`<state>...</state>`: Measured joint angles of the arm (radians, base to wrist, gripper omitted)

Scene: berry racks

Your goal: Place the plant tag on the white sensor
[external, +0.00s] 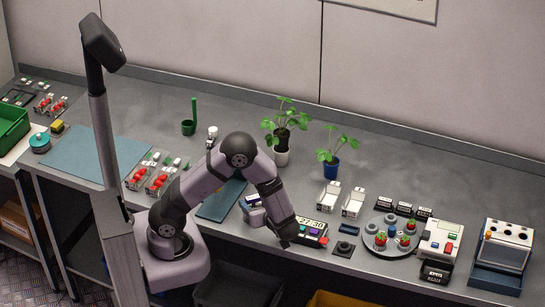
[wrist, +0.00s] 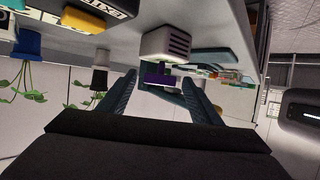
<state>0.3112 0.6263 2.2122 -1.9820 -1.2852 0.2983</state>
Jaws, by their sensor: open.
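My gripper (wrist: 159,78) is open in the wrist view, which is upside down. A small purple piece, apparently the plant tag (wrist: 161,80), shows between its fingertips; I see no clear grip on it. The slotted white box, apparently the white sensor (wrist: 165,44), stands on the bench just beyond the fingertips, with the purple piece at its upper side. Whether they touch is unclear. In the external view the white sensor (external: 256,216) stands beside my lowered forearm, with a dark bluish piece on top. The fingertips are not clear there.
A timer with coloured buttons (external: 314,233) stands close to the right of my gripper. Two white holders (external: 330,195) and potted plants (external: 330,170) stand behind it. A round tray (external: 370,227) is farther right. Bench room is free behind the sensor.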

